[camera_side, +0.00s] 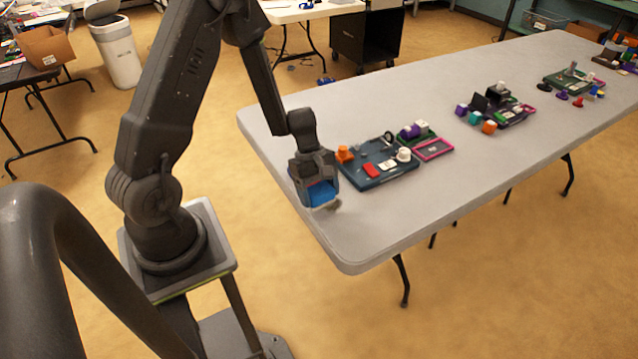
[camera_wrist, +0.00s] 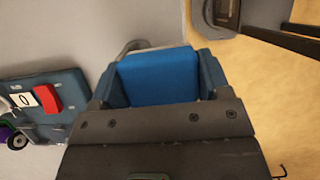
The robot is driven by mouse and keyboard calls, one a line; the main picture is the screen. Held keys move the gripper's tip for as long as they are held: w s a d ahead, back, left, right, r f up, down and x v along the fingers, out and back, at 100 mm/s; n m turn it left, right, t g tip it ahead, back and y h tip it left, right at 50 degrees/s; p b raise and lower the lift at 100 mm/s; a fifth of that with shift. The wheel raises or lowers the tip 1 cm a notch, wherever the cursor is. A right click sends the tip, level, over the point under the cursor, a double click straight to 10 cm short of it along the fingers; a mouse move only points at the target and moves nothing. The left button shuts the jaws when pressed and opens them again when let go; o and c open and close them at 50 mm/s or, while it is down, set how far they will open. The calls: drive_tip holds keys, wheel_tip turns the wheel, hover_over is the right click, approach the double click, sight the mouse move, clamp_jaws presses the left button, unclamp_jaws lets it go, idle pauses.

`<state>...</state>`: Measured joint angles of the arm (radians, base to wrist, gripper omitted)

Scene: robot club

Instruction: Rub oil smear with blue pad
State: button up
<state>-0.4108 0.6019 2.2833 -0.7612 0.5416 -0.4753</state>
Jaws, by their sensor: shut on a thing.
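The blue pad (camera_side: 321,193) is held between the fingers of my gripper (camera_side: 320,188), low over the near left end of the grey table (camera_side: 420,135). In the wrist view the blue pad (camera_wrist: 158,76) fills the space between the two fingers of my gripper (camera_wrist: 160,80), which is shut on it. A dull brownish-grey smear (camera_side: 329,205) shows on the table at the pad's lower edge. In the wrist view a grey curved edge (camera_wrist: 133,46) shows just beyond the pad; I cannot tell whether it is part of the smear. The pad's underside is hidden.
A dark blue tray (camera_side: 372,180) with red, white and orange pieces lies just right of my gripper. A green and pink tray (camera_side: 433,150) is beside it. More sets stand farther along the table. The table's front edge is close to my gripper.

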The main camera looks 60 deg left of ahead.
sight(346, 202)
drive_tip(key=shift+f, duration=0.85)
drive_tip(key=shift+w+f, duration=0.25)
drive_tip(key=shift+f, duration=0.65)
drive_tip(key=shift+w, duration=0.8)
drive_tip(key=shift+c, duration=0.3)
drive_tip(key=shift+w, duration=2.6)
drive_tip(key=shift+s, duration=3.45)
drive_tip(key=shift+s+r, duration=0.15)
drive_tip(key=shift+r, duration=3.95)
